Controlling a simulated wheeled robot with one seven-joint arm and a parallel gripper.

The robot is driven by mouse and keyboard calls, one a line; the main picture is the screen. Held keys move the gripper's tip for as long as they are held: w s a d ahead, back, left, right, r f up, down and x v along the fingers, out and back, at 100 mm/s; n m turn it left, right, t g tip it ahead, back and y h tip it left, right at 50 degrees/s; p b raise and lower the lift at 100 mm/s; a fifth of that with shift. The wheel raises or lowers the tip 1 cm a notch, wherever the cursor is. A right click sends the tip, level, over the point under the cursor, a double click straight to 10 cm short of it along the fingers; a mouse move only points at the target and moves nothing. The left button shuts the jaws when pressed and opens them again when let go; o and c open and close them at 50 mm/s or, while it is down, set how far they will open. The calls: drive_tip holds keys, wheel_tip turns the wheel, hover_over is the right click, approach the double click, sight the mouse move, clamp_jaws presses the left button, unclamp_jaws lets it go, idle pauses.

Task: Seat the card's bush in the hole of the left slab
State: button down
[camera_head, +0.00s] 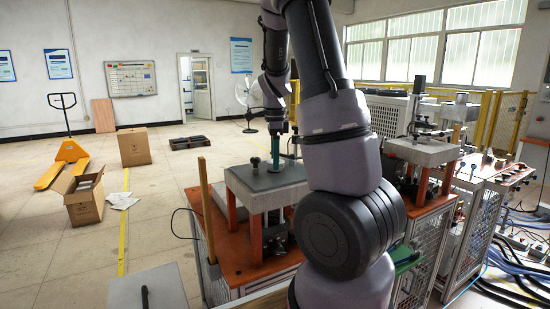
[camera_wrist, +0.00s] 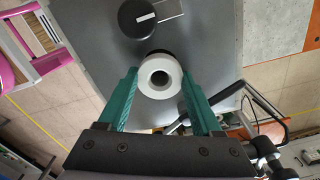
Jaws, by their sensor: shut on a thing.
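The left slab (camera_head: 262,190) is a thick grey block on orange posts; its grey top (camera_wrist: 98,35) fills the middle of the wrist view. My gripper (camera_head: 275,158) points down over this slab, its teal fingers shut on a white ring-shaped bush (camera_wrist: 146,88). The bush sits between the fingertips and shows a grey bore from above. A dark arc (camera_wrist: 158,52) shows at the bush's far edge; I cannot tell whether it is the slab's hole. The bush's lower end is hidden, so its contact with the slab cannot be told. No card is clearly readable.
A black round piece with a white label (camera_wrist: 140,20) stands on the slab close to the bush; a dark upright piece (camera_head: 255,164) shows there in the head view. Another grey slab (camera_head: 422,152) stands on the right. A wooden post (camera_head: 205,205) rises left of the left station.

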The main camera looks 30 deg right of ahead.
drive_tip(key=shift+w+a, duration=0.1)
drive_tip(key=shift+a, duration=0.15)
idle(0.4)
drive_tip(key=shift+f, duration=0.1)
idle(0.4)
drive_tip(key=shift+f, duration=0.6)
unclamp_jaws()
drive_tip(key=shift+r, duration=0.1)
wheel_tip(320, 180, up, 11)
drive_tip(key=shift+f, duration=0.2)
